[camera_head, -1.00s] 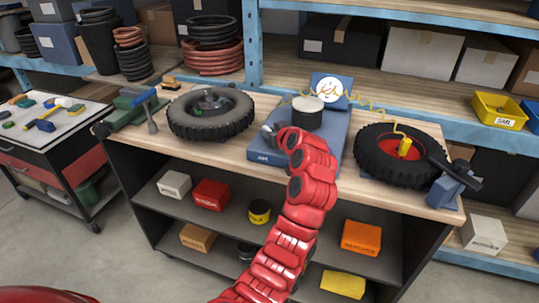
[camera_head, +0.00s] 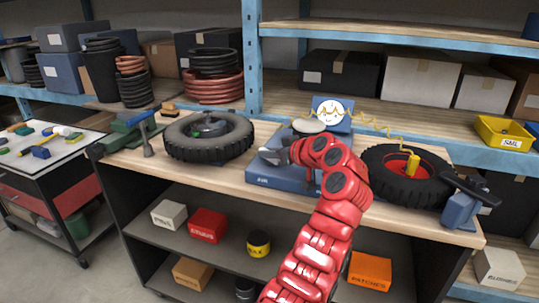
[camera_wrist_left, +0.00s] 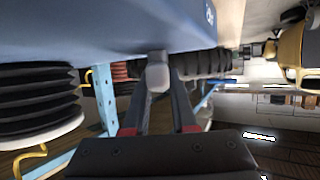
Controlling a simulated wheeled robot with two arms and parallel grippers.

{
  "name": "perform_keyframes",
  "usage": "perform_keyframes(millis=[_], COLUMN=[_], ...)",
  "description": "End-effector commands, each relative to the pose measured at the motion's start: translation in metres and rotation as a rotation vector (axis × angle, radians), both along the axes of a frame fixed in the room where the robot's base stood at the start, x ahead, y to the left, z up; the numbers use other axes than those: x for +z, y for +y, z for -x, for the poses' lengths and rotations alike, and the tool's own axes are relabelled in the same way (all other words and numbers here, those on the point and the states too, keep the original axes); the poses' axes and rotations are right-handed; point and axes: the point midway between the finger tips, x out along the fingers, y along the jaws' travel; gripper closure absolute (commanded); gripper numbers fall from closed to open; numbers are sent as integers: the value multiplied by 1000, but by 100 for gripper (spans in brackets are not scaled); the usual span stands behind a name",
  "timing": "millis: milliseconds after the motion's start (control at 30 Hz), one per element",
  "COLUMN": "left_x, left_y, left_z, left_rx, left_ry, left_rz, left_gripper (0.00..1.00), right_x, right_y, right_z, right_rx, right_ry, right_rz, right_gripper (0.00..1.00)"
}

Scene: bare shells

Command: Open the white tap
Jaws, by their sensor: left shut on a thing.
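The white tap shows in the left wrist view as a small pale grey-white knob (camera_wrist_left: 158,72) against the blue base. My left gripper (camera_wrist_left: 158,88) is shut on it, one fingertip at each side. In the head view my left gripper (camera_head: 274,156) is at the front left of the blue pump base (camera_head: 268,178), at the end of my red arm. A round gauge (camera_head: 330,112) stands behind the base. My right gripper is not in view.
A tyre (camera_head: 208,138) lies left of the pump. Another tyre (camera_head: 378,183) with a red hub lies right, with a yellow hose (camera_head: 375,125) running to it. A black ribbed cylinder (camera_wrist_left: 30,105) with a white rim is close left of the gripper in the wrist view.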

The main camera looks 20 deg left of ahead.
Motion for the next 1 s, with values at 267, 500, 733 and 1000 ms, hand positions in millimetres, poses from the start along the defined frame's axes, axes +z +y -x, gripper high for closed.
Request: perform_keyframes(millis=[267,500,733,1000], left_x=[-1,-1,1,18], left_y=[0,0,-3,-41], left_z=[0,0,1,23], left_rx=[-1,-1,-2,-5], left_ry=[3,2,1,0], left_rz=[1,0,-1,0], left_gripper=[68,45,45,45], right_x=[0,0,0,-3], right_y=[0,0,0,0], right_z=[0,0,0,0], right_rx=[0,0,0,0], right_ry=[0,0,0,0], right_rz=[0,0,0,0], right_gripper=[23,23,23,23])
